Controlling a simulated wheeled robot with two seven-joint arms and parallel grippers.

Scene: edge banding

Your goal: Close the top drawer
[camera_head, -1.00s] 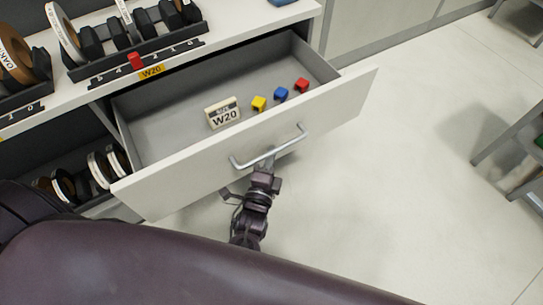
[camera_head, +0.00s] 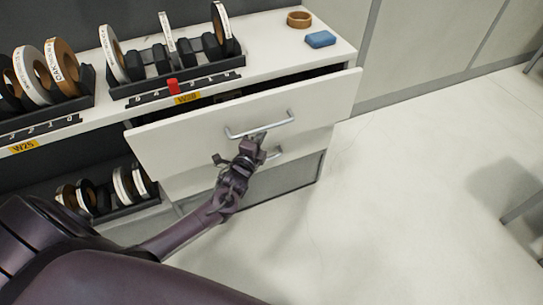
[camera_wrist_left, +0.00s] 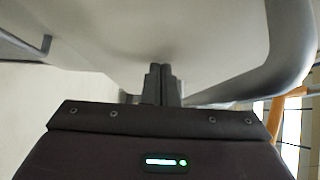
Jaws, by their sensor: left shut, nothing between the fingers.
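The top drawer (camera_head: 305,108) has a white front with a grey bar handle (camera_head: 262,127). In the head view it stands slightly open, its front a little ahead of the cabinet, with a narrow dark gap above it. My left gripper (camera_head: 262,138) is shut and empty, its tips at the drawer front just under the handle bar. In the left wrist view the closed fingers (camera_wrist_left: 161,85) point at the white drawer front (camera_wrist_left: 165,30), with the handle (camera_wrist_left: 292,45) curving past at the right. Whether the tips touch the front is hard to tell. My right gripper is out of view.
A lower drawer with its own handle (camera_head: 275,154) is below. The counter (camera_head: 265,65) holds tape rolls in black racks (camera_head: 180,75), a blue block (camera_head: 320,39) and a brown ring (camera_head: 299,19). Rolls sit on a lower shelf at left.

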